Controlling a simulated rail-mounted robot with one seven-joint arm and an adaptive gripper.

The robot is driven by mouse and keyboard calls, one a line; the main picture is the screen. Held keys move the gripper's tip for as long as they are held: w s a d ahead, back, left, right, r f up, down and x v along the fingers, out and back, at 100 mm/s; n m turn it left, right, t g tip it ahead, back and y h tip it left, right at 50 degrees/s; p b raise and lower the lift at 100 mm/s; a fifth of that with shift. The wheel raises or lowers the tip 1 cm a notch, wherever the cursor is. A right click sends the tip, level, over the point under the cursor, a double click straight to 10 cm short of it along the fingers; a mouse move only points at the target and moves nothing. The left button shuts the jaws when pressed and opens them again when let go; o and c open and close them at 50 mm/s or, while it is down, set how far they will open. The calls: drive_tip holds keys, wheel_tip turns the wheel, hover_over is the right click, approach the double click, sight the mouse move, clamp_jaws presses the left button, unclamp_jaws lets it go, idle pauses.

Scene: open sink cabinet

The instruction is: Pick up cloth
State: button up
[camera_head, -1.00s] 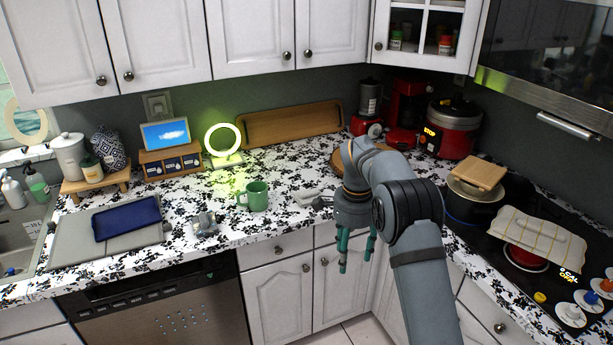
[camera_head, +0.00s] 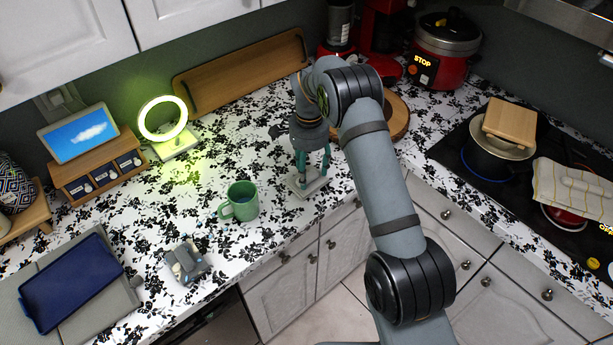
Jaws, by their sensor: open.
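A pale cloth with thin stripes (camera_head: 572,190) is draped over a red pan on the stove at the right; part of it is cut off by the picture edge. A small crumpled grey item (camera_head: 186,262) lies on the counter below the green mug; I cannot tell whether it is cloth. My gripper (camera_head: 313,174) points down with its teal fingers apart, over a small light-grey object (camera_head: 309,187) near the counter's front edge. I cannot tell whether the fingers touch that object. My gripper is far to the left of the striped cloth.
A green mug (camera_head: 241,201) stands left of my gripper. A round wooden board (camera_head: 392,117) and red cooker (camera_head: 441,50) are behind my arm. A blue tray (camera_head: 72,282) lies at lower left.

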drive_tip(key=shift+s+f, duration=0.1)
drive_tip(key=shift+f, duration=0.35)
drive_tip(key=shift+s+d+f, duration=0.1)
drive_tip(key=shift+s+f, duration=0.05)
drive_tip(key=shift+c, duration=0.4)
drive_tip(key=shift+c, duration=0.6)
drive_tip(key=c, duration=0.9)
